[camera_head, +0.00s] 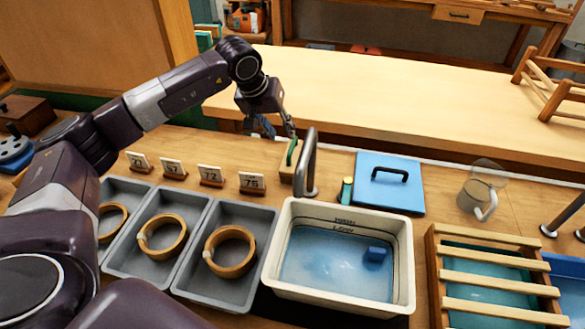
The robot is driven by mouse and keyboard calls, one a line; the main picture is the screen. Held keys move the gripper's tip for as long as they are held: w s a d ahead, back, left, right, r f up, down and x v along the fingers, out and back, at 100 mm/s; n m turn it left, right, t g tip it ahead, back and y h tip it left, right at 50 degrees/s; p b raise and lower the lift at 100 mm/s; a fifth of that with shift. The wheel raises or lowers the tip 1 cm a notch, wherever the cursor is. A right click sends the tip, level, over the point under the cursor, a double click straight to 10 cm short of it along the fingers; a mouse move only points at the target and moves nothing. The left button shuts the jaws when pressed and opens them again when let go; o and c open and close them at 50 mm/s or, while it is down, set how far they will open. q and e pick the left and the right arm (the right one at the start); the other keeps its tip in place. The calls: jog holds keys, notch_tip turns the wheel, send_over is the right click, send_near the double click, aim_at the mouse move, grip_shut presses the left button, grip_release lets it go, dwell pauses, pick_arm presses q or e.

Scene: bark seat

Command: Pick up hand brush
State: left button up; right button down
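What looks like the hand brush (288,172), a pale wooden block with a green strip on top, stands on the workbench behind the white tub, just left of a grey curved metal post. My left gripper (279,134) points down just above and behind the brush. Its two fingers are spread apart, and the right finger is close to the brush's top. I cannot tell whether it touches. No grip on the brush shows. My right gripper is not in view.
The grey metal post (307,165) stands close beside the brush. In front is a white tub (404,260) of blue water. Grey trays (190,283) with wooden rings and number cards (211,175) are left. A blue lidded box (400,196), a glass jug (475,198) and a slatted rack (490,276) are right.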

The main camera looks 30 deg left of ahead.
aim_at(292, 145)
pick_arm(q)
jog(key=x, duration=0.2)
jog(key=p+x, duration=0.1)
jog(key=x, duration=0.2)
jog(key=p+x, duration=0.1)
jog(key=x, duration=0.1)
jog(key=shift+w+d+f, duration=0.2)
jog(key=shift+w+d, duration=0.05)
jog(key=shift+w, duration=0.15)
jog(key=shift+c, duration=0.4)
grip_shut()
